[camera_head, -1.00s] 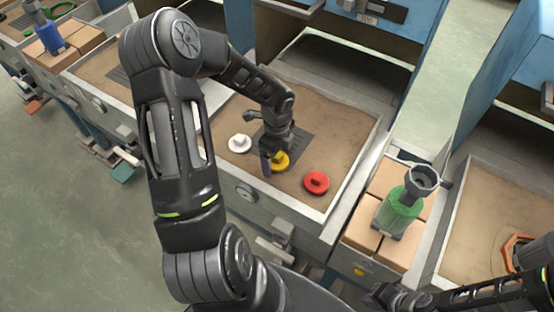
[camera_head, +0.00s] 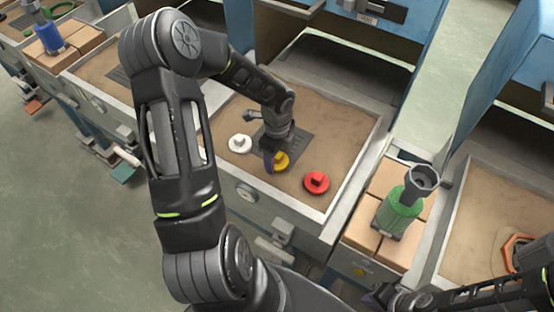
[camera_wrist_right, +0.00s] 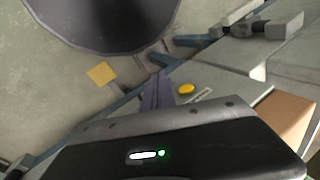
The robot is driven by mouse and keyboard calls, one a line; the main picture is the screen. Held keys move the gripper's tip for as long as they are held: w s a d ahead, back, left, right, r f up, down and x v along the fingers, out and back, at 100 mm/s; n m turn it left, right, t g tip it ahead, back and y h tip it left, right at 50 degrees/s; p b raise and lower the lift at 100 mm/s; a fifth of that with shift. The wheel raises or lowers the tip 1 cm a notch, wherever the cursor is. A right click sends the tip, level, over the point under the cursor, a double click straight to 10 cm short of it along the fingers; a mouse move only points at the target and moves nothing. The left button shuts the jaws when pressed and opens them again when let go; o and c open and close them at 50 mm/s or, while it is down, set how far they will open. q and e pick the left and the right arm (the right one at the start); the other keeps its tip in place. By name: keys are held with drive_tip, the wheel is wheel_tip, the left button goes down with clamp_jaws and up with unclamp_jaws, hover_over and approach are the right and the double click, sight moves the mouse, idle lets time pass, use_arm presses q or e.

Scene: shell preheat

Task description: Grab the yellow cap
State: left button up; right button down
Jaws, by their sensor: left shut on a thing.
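The yellow cap (camera_head: 281,160) is on the brown bed of the middle tray, between a white cap (camera_head: 240,144) and a red cap (camera_head: 317,182). My left gripper (camera_head: 272,160) points down at the yellow cap and is shut on it; the fingers hide part of the cap. I cannot tell if the cap is lifted off the bed. My right gripper (camera_head: 380,297) is low at the right, away from the caps. Its purple fingers (camera_wrist_right: 157,92) show in the right wrist view, but their opening is unclear.
The tray's raised metal rim (camera_head: 355,182) surrounds the caps. A green bottle-like thing with a grey funnel top (camera_head: 402,212) stands on boxes to the right. An orange ring-shaped thing (camera_head: 514,250) lies in the right tray.

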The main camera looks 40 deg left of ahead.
use_arm(q)
wheel_tip(320, 180, up, 10)
idle(0.6)
drive_tip(key=shift+f, duration=0.1)
idle(0.5)
